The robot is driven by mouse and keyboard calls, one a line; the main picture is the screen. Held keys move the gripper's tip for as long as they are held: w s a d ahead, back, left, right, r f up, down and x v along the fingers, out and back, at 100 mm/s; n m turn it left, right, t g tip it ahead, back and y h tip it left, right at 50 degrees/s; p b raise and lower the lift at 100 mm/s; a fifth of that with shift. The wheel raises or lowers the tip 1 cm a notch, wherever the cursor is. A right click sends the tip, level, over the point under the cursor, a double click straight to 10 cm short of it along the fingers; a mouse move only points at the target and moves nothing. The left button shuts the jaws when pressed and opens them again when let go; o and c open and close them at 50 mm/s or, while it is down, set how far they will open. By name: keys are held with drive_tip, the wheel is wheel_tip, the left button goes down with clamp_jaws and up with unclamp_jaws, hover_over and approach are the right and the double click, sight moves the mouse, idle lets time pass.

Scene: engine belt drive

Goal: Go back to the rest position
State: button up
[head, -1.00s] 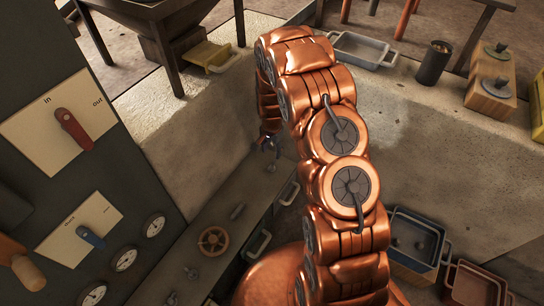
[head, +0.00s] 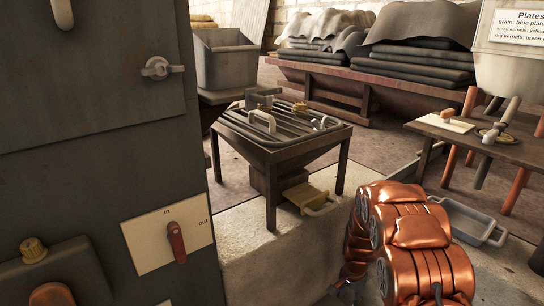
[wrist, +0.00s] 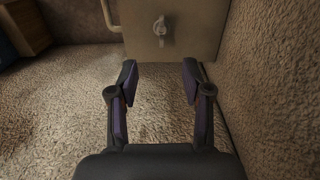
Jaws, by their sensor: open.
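My gripper (wrist: 158,90) shows in the wrist view with its two dark fingers spread apart and nothing between them. Past the fingertips is a beige metal box face with a small latch (wrist: 160,28). In the head view my copper-coloured arm fills the lower right, folded downward. The gripper itself is mostly hidden at the lower edge there.
A grey cabinet with a red in/out lever (head: 176,243) stands close on the left. A slatted table (head: 262,150), a yellow tray (head: 306,196), a grey metal tray (head: 470,222) and a wooden table (head: 490,145) stand beyond. Rough floor lies beneath the gripper.

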drive_tip(key=s+a+r+n+p, duration=0.1)
drive_tip(key=s+a+r+p, duration=0.2)
drive_tip(key=r, duration=0.7)
drive_tip(key=s+r+n+p, duration=0.2)
drive_tip(key=s+r+p, duration=0.2)
drive_tip(key=r, duration=0.7)
drive_tip(key=s+a+r+n+p, duration=0.2)
drive_tip(key=s+r+p, duration=0.4)
drive_tip(key=s+r, duration=0.4)
drive_tip(key=s+a+r+n+g+p, duration=0.1)
drive_tip(key=s+a+r+n+p, duration=0.1)
drive_tip(key=s+r+p, duration=0.5)
drive_tip(key=s+a+r+n+p, duration=0.3)
drive_tip(key=s+r+p, duration=0.4)
drive_tip(key=s+r, duration=0.6)
wheel_tip(320, 180, up, 5)
drive_tip(key=shift+s+n+g, duration=0.25)
drive_tip(key=shift+n+g, duration=0.15)
drive_tip(key=shift+n, duration=0.1)
